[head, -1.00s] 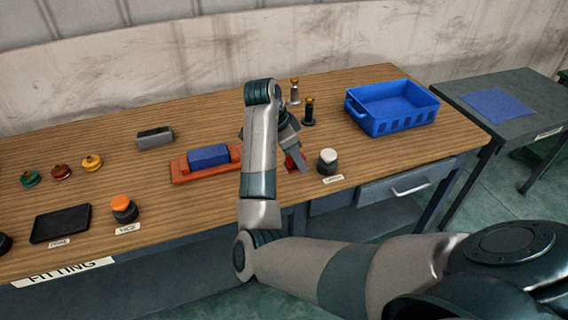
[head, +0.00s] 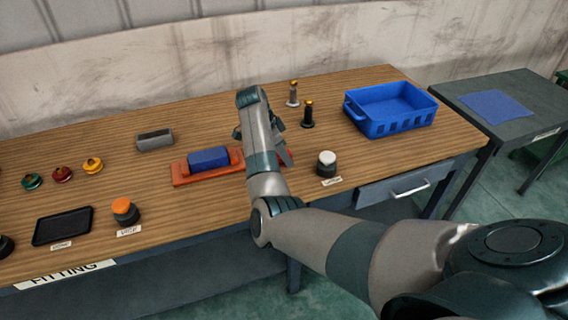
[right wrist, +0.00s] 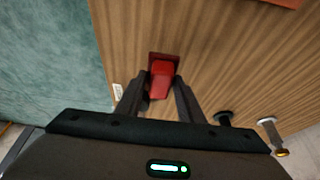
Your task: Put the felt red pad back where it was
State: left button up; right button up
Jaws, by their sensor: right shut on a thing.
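The red pad (right wrist: 161,76) shows in the right wrist view as a bright red block between my right gripper's fingertips (right wrist: 160,84). My right gripper is shut on it. A darker red square patch (right wrist: 154,56) lies around its far end on the wood; I cannot tell whether the pad touches it. In the head view my right forearm hides most of the gripper, and only a sliver of red (head: 290,155) shows beside it. My left gripper is not in view.
An orange tray (head: 181,176) with a blue block (head: 208,158) is left of my right arm. A white-topped knob (head: 326,163) is to the right. Two small posts (head: 308,115) stand behind. A blue crate (head: 385,127) is at the table's right end.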

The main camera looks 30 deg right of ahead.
aim_at(284, 172)
jog(key=shift+f, duration=0.35)
notch_tip(284, 172, down, 3)
jog(key=shift+f+p, duration=0.15)
jog(key=shift+p, duration=0.65)
jog(key=shift+s+a+f+b, duration=0.1)
jog(key=shift+f+b, duration=0.2)
jog(key=shift+f, duration=0.2)
